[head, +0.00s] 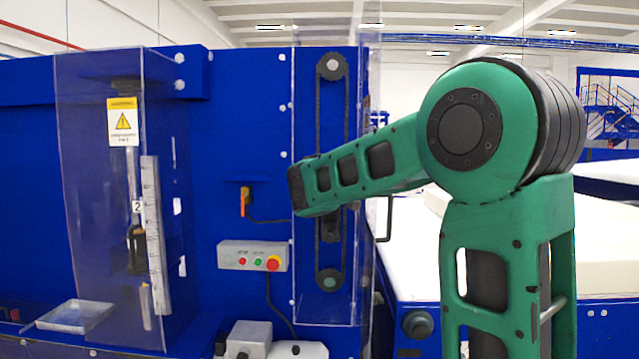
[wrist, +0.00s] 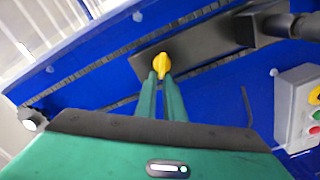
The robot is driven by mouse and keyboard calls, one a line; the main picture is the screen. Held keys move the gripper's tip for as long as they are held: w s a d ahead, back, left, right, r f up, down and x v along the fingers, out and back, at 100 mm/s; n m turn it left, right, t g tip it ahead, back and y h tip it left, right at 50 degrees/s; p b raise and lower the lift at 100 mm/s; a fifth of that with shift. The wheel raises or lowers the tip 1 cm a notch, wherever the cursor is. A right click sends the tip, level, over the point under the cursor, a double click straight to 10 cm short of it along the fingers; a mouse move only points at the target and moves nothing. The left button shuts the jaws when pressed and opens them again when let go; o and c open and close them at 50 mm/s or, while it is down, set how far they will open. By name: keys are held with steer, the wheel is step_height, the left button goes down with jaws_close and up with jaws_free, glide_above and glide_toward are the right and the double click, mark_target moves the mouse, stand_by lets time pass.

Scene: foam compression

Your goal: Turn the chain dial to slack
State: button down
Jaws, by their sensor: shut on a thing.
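The chain dial (wrist: 162,63) is a small yellow knob on a dark plate (wrist: 200,42) fixed to the blue machine face, in the wrist view. My gripper (wrist: 160,76) has its two green fingers close together, with their tips shut on the near end of the knob. The knob's pointed end shows beyond the fingertips. I cannot read any marks around it. In the head view the dial and fingertips are hidden behind my green arm. The chain (head: 346,110) runs between an upper sprocket (head: 332,67) and a lower sprocket (head: 330,280).
Clear guard panels (head: 300,120) stand beside the chain. A grey control box (head: 252,256) with buttons sits left of it and also shows in the wrist view (wrist: 297,100). A clear cover (head: 90,200) with a ruler stands further left. White foam blocks (head: 600,235) lie at right.

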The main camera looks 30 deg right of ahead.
steer(key=shift+s+d+f+n, duration=0.1)
steer(key=shift+d+f+n, duration=0.3)
steer(key=shift+f, duration=0.2)
steer(key=c, duration=1.9)
jaws_free()
steer(key=shift+d, duration=0.1)
steer(key=shift+r, duration=0.1)
steer(key=shift+a+r, duration=0.15)
steer(key=shift+a, duration=0.15)
steer(key=v, duration=1)
steer(key=shift+s+a, duration=0.2)
steer(key=shift+a, duration=0.05)
